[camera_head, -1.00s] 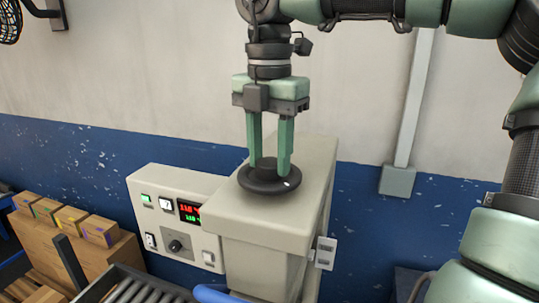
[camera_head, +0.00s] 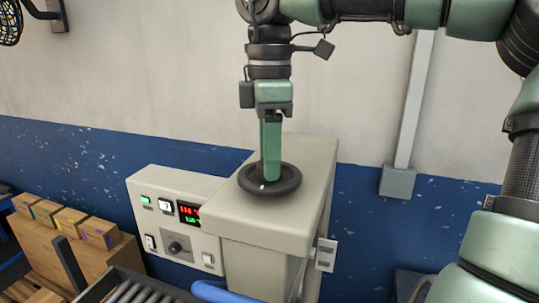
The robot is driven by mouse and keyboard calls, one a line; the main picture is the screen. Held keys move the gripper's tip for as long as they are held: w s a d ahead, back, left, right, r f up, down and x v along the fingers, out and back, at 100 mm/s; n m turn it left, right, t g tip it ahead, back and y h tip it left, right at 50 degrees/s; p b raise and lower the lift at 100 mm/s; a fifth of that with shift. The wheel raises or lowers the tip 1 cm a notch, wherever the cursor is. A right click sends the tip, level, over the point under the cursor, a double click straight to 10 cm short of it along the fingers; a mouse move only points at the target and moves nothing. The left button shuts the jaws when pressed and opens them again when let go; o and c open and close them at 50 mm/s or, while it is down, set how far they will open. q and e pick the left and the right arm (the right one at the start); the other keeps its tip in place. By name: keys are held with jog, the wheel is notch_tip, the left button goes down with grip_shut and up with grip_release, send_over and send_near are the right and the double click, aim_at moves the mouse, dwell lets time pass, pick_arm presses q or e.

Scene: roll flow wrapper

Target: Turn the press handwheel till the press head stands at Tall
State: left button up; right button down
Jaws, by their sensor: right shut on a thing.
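The press handwheel (camera_head: 287,187) is a black round wheel lying flat on top of the beige press housing (camera_head: 240,215). My right gripper (camera_head: 270,178) points straight down from above and is shut on the middle of the handwheel. It is seen edge-on, so one finger hides the other and the hub. A small light spot shows on the near left part of the wheel. The press head and any Tall mark cannot be made out from here. My left gripper is not in view.
A control panel (camera_head: 158,222) with red and green digits, buttons and a black knob stands left of the housing. Cartons (camera_head: 68,218) sit at far left. A roller conveyor (camera_head: 135,293) runs at the bottom. A grey conduit (camera_head: 410,110) runs down the wall at right.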

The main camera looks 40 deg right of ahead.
jog(key=shift+m, duration=0.6)
jog(key=c, duration=0.9)
grip_release()
jog(key=shift+o, duration=0.2)
notch_tip(320, 180, up, 8)
jog(key=shift+f, duration=0.1)
jog(key=shift+f, duration=0.1)
